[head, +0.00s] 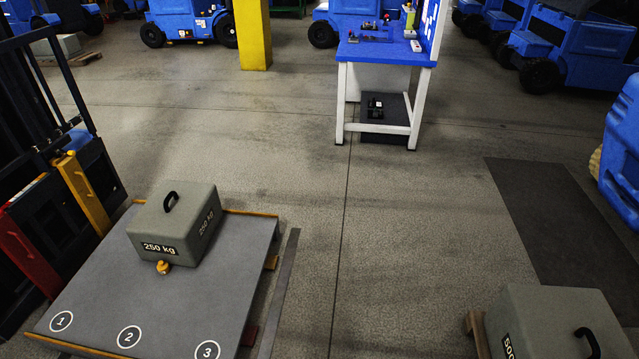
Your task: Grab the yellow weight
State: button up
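A small yellow weight (163,268) stands on the grey platform (200,300) at the lower left. It is close in front of the large grey block marked 250 kg (172,225), and I cannot tell whether the two touch. The block has a black handle on top. White circles numbered 1, 2 and 3 are on the platform's near edge, and the weight is on none of them. My gripper is not in view.
A dark lift frame with red and yellow parts (70,180) stands left of the platform. A grey block marked with a 500-like label (550,320) is at the lower right. A blue workbench (385,50) and yellow post (253,35) stand behind. The middle floor is clear.

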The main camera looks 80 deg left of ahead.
aim_at(164, 269)
jog(key=z, duration=5)
jog(key=i, duration=0.1)
jog(key=z, duration=3.1)
jog(key=i, duration=0.55)
jog(key=u, duration=0.15)
jog(key=k, duration=0.75)
jog(key=z, duration=0.2)
jog(key=i, duration=0.8)
jog(key=u, duration=0.05)
